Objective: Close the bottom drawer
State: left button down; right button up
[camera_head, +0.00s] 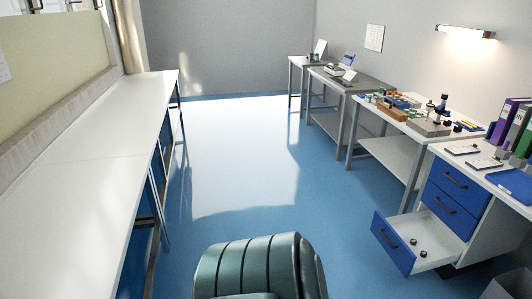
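The bottom drawer (394,245) has a blue front with a dark handle and stands pulled out from the drawer unit at the lower right. Neither of my grippers shows in the head view. Whether either is open or shut is hidden.
A dark green padded chair back (250,268) stands at the bottom centre, left of the open drawer. A long white bench (90,165) runs along the left. Worktables with equipment line the right wall. The blue floor (335,215) between is clear.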

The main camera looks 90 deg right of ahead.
aim_at(443, 247)
jog(key=z, duration=3.8)
jog(key=i+j, duration=0.15)
jog(key=i, duration=0.3)
jog(key=i+j, duration=0.15)
jog(key=i, duration=0.3)
jog(key=i+j+u, duration=0.1)
jog(key=i, duration=0.4)
